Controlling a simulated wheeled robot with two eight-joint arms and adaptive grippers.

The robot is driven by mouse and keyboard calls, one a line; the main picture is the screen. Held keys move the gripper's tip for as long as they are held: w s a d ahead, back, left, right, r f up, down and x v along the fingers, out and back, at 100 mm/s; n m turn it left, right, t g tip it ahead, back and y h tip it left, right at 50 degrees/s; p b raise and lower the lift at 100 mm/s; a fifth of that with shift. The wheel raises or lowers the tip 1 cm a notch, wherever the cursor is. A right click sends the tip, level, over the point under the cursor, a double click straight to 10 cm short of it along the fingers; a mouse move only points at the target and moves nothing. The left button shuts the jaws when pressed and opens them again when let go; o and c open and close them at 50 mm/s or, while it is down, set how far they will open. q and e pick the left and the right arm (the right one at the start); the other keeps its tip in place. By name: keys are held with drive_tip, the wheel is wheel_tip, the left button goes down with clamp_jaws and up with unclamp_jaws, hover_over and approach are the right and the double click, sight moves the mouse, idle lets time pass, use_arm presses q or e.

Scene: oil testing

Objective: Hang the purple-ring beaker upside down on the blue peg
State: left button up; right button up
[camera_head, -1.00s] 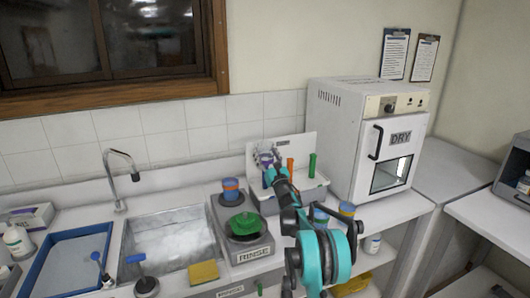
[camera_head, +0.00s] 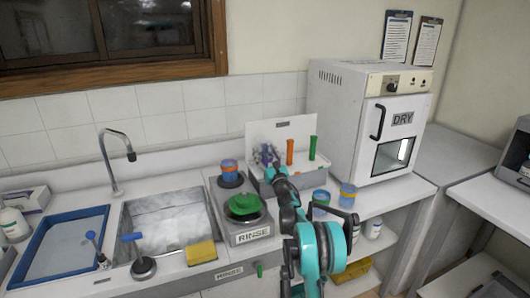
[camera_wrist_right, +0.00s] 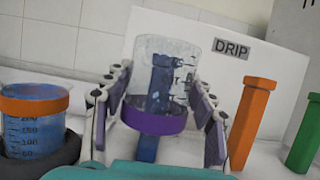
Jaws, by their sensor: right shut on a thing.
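The purple-ring beaker (camera_wrist_right: 165,75) is clear, with its purple ring (camera_wrist_right: 152,117) at the lower end, so it is upside down. In the wrist view, the blue peg (camera_wrist_right: 147,150) shows below the ring and through the glass, so the beaker appears to be over it. My right gripper (camera_wrist_right: 160,110) is shut on the beaker, one finger on each side. In the head view, the beaker (camera_head: 267,155) is small, and my right gripper (camera_head: 278,172) partly hides it and the blue peg. My left gripper is out of view.
The orange peg (camera_wrist_right: 252,115) and green peg (camera_wrist_right: 304,135) stand right of the blue peg before the DRIP board (camera_head: 283,134). An orange-ring beaker (camera_wrist_right: 35,120) stands on the left. The DRY oven (camera_head: 371,125) and sink (camera_head: 167,228) flank this area.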

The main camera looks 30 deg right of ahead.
drive_tip(key=shift+f+b, duration=0.3)
drive_tip(key=shift+f, duration=0.1)
idle(0.5)
drive_tip(key=o, duration=1.2)
drive_tip(key=shift+o, duration=0.2)
